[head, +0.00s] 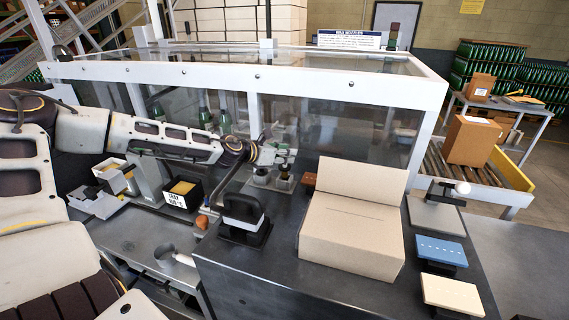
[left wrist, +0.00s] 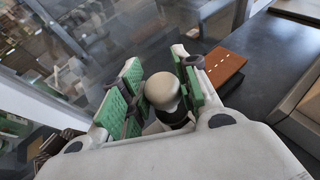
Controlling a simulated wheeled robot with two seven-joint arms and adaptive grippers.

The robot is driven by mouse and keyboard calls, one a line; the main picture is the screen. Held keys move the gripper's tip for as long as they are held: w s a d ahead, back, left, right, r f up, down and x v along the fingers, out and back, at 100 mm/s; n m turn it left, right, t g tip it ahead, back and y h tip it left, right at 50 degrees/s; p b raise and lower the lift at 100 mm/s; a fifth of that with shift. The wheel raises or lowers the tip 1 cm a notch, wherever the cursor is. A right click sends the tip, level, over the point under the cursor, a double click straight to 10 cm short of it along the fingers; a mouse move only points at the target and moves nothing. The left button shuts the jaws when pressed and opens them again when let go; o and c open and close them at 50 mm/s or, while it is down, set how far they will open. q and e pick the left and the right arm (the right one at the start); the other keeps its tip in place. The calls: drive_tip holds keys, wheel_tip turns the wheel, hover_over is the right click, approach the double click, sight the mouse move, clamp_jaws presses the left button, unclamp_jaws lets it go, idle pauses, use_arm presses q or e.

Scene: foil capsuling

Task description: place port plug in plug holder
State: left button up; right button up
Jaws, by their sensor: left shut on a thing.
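My left gripper (head: 278,153) reaches in from the left to the glass enclosure's front side. In the left wrist view, its green-padded fingers (left wrist: 158,90) are closed around a round beige knob (left wrist: 162,90) with a dark lower part, which I take as the port plug. In the head view, a small light base (head: 272,184) with dark round pieces stands just below the gripper, perhaps the plug holder. A brown-and-dark piece (head: 286,172) sits directly under the fingers; I cannot tell whether it touches the base. My right gripper is not in view.
A cardboard box (head: 352,220) stands on the dark table right of the gripper. A brown block (head: 309,181) lies between them and also shows in the left wrist view (left wrist: 224,66). A black stand (head: 243,218) is in front. The glass enclosure (head: 335,125) rises behind.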

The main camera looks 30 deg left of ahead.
sight(285, 165)
use_arm(q)
drive_tip(key=shift+f, duration=0.1)
drive_tip(key=shift+f, duration=1.75)
drive_tip(key=shift+f+b, duration=0.1)
drive_tip(key=shift+b, duration=0.3)
drive_tip(key=o, duration=1)
drive_tip(key=shift+o, duration=0.2)
drive_tip(key=shift+r+p, duration=0.2)
drive_tip(key=shift+p, duration=0.1)
drive_tip(key=shift+s+a, duration=0.1)
drive_tip(key=shift+s, duration=0.05)
